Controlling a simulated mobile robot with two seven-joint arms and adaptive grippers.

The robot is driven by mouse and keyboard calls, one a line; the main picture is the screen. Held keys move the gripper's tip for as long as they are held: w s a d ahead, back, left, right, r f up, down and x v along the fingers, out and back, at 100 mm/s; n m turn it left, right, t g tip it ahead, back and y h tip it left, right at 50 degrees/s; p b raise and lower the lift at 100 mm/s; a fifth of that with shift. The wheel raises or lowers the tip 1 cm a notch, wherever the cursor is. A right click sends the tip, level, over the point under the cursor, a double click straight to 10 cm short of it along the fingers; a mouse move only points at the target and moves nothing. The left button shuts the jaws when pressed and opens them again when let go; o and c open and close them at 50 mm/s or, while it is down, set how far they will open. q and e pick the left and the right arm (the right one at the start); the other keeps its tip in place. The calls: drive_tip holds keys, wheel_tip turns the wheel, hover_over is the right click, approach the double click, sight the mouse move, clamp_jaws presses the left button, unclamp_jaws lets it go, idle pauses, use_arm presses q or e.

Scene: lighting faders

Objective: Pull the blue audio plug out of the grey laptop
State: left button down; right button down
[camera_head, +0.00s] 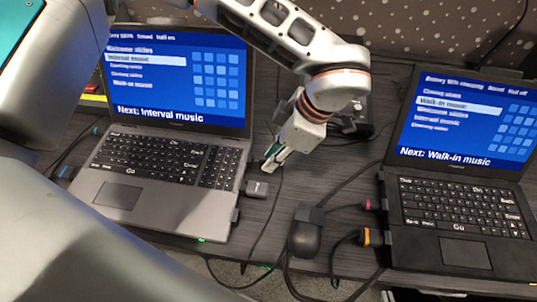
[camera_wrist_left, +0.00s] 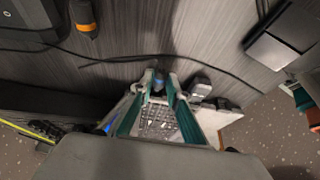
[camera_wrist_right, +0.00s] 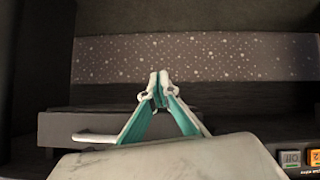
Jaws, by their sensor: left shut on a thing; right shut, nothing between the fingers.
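The grey laptop (camera_head: 215,200) stands open at the left in the head view, its blue screen lit. My left gripper (camera_head: 268,167) is just off its right edge, shut on a small dark-blue plug (camera_wrist_left: 158,82), which shows between the fingertips in the left wrist view. In the head view the fingers hide the plug. The laptop's keyboard (camera_wrist_left: 158,122) shows between the fingers. I cannot tell whether the plug sits in its socket. My right gripper (camera_wrist_right: 159,82) is shut and empty in the right wrist view; it does not show in the head view.
A grey connector (camera_head: 257,188) sticks out of the laptop's right edge nearby. A black mouse (camera_head: 305,238) and loose cables lie between the laptops. A black laptop (camera_head: 462,215) stands right, with a pink plug (camera_head: 372,205) and an orange plug (camera_head: 371,237) on its left side.

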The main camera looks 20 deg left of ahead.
use_arm(q)
drive_tip(key=shift+w+d, duration=0.25)
drive_tip(key=shift+d, duration=0.55)
drive_tip(key=shift+w+d, duration=0.2)
drive_tip(key=shift+d, duration=0.6)
